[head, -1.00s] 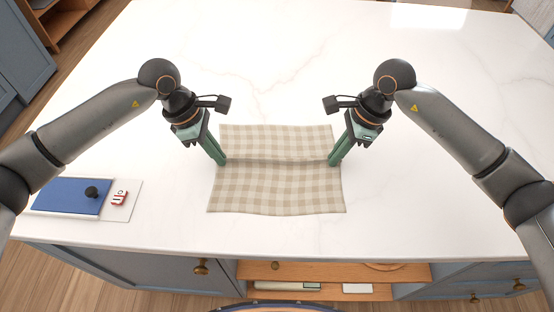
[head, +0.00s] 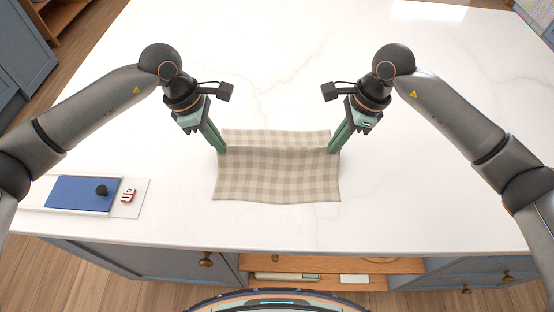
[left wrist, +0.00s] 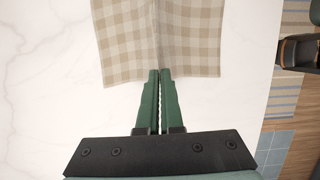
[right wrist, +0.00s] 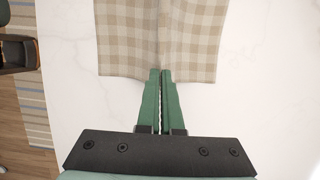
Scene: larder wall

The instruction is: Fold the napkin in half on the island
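The napkin (head: 277,178), beige and white checked, lies on the white island top (head: 430,190). A raised ridge runs across it between my grippers, with a narrow strip showing beyond the ridge and a wider part on the near side. My left gripper (head: 222,150) is shut on the napkin's left side at the ridge, and my right gripper (head: 333,150) is shut on its right side. The left wrist view (left wrist: 160,72) and right wrist view (right wrist: 161,72) show the fingers together at the cloth's edge. The cloth under the ridge is hidden.
A blue board (head: 82,194) with a black knob lies on a white panel at the left, with a small red and white item (head: 128,195) beside it. The marble behind and right of the napkin is clear. An open wooden shelf (head: 330,265) is below the front edge.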

